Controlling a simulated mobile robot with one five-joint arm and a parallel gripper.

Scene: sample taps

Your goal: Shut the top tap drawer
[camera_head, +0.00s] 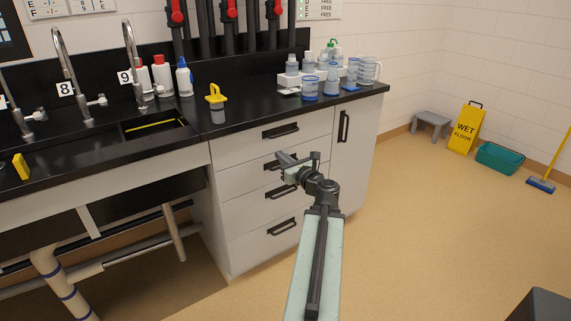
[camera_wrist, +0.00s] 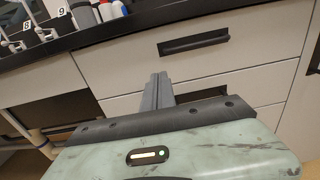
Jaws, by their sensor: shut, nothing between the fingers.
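The top drawer (camera_head: 243,144) is a white front with a black bar handle (camera_head: 280,131), just under the black counter. It looks flush with the cabinet, with no visible gap. It also shows in the wrist view (camera_wrist: 136,61), with its handle (camera_wrist: 193,42) above and right of my fingers. My gripper (camera_head: 281,157) is shut and empty, in front of the drawer stack. In the head view it overlaps the second drawer's handle, just below the top drawer. In the wrist view my gripper (camera_wrist: 158,80) points at the drawer fronts; I cannot tell if it touches.
More drawers (camera_head: 262,207) lie below, with a tall door (camera_head: 350,140) on the right. The counter (camera_head: 240,114) carries bottles, beakers and a yellow-handled item (camera_head: 216,97). The sink (camera_head: 154,126) is left. The floor at right is open before a wet floor sign (camera_head: 467,129).

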